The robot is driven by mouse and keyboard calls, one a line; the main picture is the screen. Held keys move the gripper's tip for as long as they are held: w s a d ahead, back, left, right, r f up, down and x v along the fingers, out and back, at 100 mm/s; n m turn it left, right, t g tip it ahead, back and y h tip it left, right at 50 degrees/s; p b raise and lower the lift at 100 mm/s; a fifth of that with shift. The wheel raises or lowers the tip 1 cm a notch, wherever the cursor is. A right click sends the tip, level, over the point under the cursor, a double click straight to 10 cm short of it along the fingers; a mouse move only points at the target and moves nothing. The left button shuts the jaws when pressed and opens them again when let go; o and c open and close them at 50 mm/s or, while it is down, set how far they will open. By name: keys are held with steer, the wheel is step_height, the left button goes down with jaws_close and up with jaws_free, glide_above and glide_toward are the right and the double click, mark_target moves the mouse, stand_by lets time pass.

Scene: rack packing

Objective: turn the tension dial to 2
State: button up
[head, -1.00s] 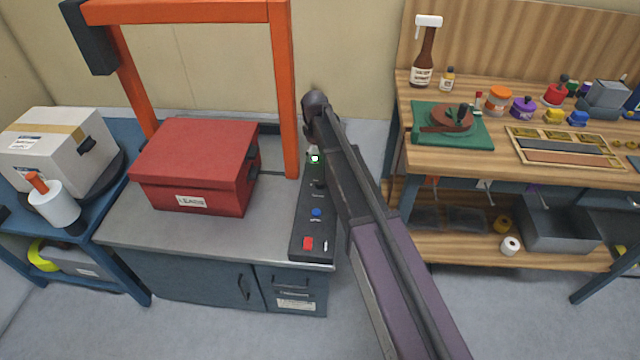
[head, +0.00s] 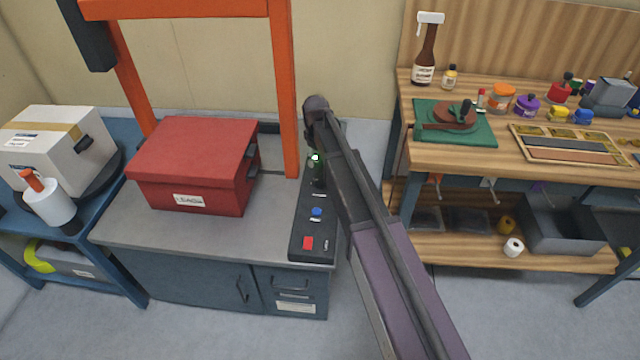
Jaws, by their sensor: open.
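The black control panel (head: 298,243) runs along the right edge of the grey machine table. It carries a red square button (head: 308,243) at the near end and a blue round button (head: 317,211) farther back. Whether the fingers touch anything there is too small to tell.
A red lidded box (head: 190,165) sits on the machine table (head: 150,232) under the orange arch (head: 284,90). A white carton (head: 55,150) and a tape roller stand on the left cart. A wooden workbench (head: 500,165) with bottles and small pots is on the right.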

mark_target(320, 180)
steer(key=shift+w+d+f+b, duration=0.1)
steer(key=shift+w+f+b, duration=0.05)
steer(key=shift+f+b, duration=2.55)
steer(key=shift+w+d+f+b, duration=0.1)
steer(key=shift+w+f+b, duration=0.05)
steer(key=shift+f+b, duration=2.45)
steer(key=shift+f, duration=0.15)
steer(key=c, duration=1.1)
